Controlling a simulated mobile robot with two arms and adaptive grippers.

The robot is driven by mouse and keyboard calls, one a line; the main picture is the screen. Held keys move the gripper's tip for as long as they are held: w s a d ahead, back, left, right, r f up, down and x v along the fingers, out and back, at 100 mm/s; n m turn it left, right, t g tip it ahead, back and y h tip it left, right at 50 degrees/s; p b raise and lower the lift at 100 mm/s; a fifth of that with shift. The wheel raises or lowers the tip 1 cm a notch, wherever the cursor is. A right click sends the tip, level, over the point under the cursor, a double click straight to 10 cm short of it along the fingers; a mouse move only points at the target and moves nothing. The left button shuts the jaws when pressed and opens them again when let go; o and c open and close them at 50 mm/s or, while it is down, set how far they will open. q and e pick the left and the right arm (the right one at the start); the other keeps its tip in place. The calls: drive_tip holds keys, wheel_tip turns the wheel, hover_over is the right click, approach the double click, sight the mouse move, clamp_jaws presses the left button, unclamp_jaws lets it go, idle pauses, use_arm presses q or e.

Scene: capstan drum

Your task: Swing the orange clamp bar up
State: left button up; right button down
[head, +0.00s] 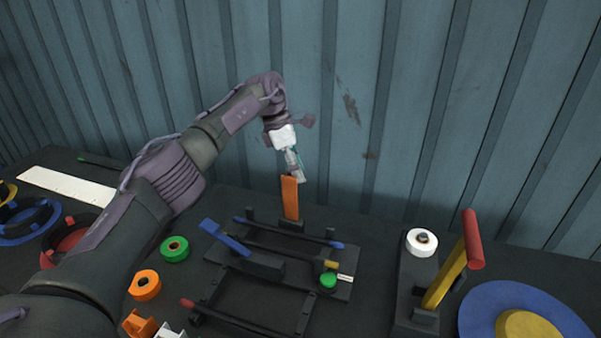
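The orange clamp bar (290,199) stands nearly upright at the back of a black fixture (213,255) on the dark table. My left gripper (298,174) points down at the bar's upper end, with its fingertips at or just beside the top. I cannot tell whether they touch it. The fingers look narrow and partly overlap, so their opening is unclear. My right gripper is not in view.
The fixture also carries a blue lever (224,237) and a green knob (328,280). A red-handled yellow lever (452,270) rises at the right beside a white roll (421,242). Green (174,249) and orange (145,285) rolls lie left. A corrugated wall stands close behind.

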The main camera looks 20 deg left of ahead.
use_arm(q)
drive_tip(key=v, duration=1)
drive_tip(key=shift+a+r, duration=0.2)
drive_tip(key=shift+r, duration=0.15)
drive_tip(key=shift+s+a, duration=0.15)
